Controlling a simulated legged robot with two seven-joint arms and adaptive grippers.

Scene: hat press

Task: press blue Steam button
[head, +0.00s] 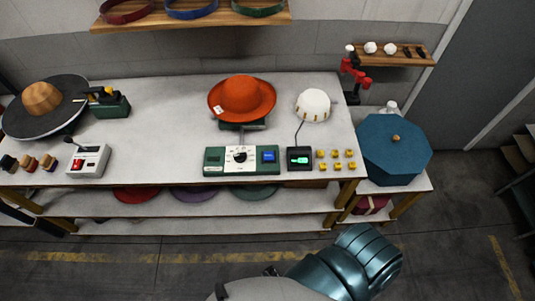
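A red-orange hat (243,97) sits on a stand behind the panel. A teal metallic part of my arm shows at the bottom right, in front of the bench and apart from the panel. Neither gripper's fingers can be seen. Nothing covers the blue button.
A small black box with a green display (299,159) stands right of the panel, beside several yellow blocks (336,160). A white rounded form (313,105) stands behind them. A white box with a red switch (88,161) is at left. The bench top (165,115) between is clear.

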